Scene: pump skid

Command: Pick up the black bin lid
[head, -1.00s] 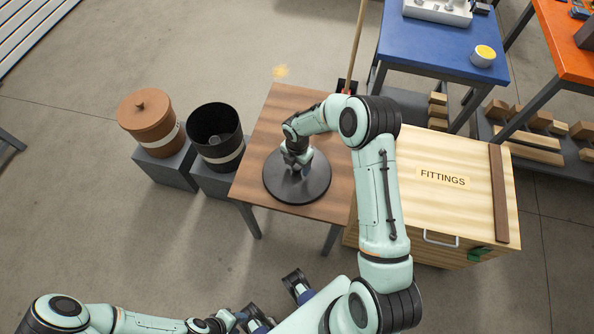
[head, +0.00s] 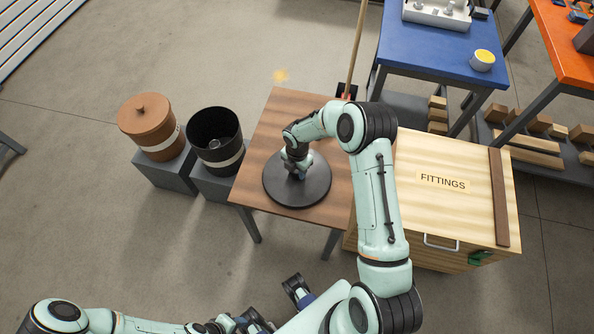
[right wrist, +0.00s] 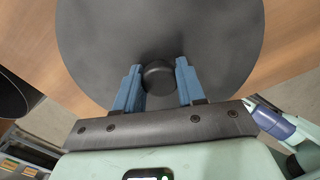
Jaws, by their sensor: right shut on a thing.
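The black bin lid (head: 318,193) is a round dark disc lying on the brown wooden table (head: 268,128). In the right wrist view the lid (right wrist: 220,50) fills the upper middle, with its round black knob (right wrist: 159,77) between the blue fingers. My right gripper (head: 297,172) is above the lid's centre, and in the wrist view my gripper (right wrist: 158,85) is shut on the knob. I see no clear gap between lid and table. Part of my left gripper (head: 278,304) shows at the bottom of the head view; its opening is unclear.
An open black bin (head: 208,120) with a pale band stands on a grey block left of the table. Beside it is a lidded brown bin (head: 150,128). A wooden FITTINGS crate (head: 440,205) is at the right. A broom handle (head: 356,50) stands behind the table.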

